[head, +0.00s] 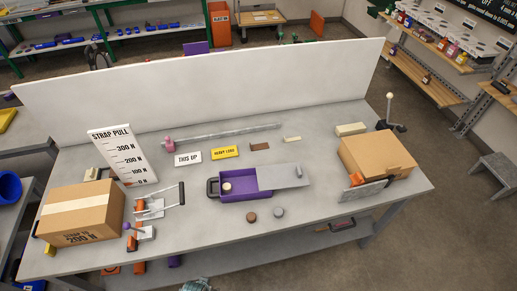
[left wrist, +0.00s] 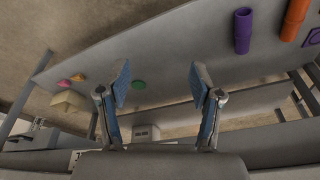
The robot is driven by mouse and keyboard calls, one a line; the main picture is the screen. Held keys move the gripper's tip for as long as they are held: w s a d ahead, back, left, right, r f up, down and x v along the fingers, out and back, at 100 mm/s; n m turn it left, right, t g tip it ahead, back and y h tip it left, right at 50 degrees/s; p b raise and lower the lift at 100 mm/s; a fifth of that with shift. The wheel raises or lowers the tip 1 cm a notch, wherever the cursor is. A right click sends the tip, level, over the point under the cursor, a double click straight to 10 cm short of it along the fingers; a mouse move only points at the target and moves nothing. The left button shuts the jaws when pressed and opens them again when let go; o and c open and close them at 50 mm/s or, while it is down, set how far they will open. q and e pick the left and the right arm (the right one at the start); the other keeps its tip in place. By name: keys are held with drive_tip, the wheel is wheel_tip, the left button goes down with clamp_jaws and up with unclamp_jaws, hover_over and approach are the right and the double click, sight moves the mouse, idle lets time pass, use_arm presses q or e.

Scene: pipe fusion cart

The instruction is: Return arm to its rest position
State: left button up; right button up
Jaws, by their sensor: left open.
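My left gripper (left wrist: 159,84) shows in the left wrist view with its two blue-padded fingers spread apart. Nothing is between the fingers. Beyond them is a grey surface (left wrist: 190,50) with several small coloured items on it. No arm or gripper of mine can be clearly made out in the head view. A small teal and white patterned thing (head: 195,285) is cut off at its bottom edge, and I cannot tell what it is. My right gripper is in neither view.
A white panel (head: 215,88) stands behind. The wrist view shows purple (left wrist: 242,32) and orange (left wrist: 295,18) cylinders.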

use_arm(q)
drive_tip(key=s+f+g+b, duration=0.1)
drive_tip(key=s+f, duration=0.3)
drive_tip(key=f, duration=0.6)
drive_tip(key=s+f, duration=0.4)
drive_tip(key=f, duration=0.7)
drive_tip(key=s+a+f, duration=0.3)
drive_tip(key=s+f, duration=0.5)
drive_tip(key=s, duration=0.5)
drive_tip(key=shift+a+f+g+b, duration=0.15)
drive_tip(key=shift+f+g+b, duration=0.2)
drive_tip(key=shift+g+b, duration=0.1)
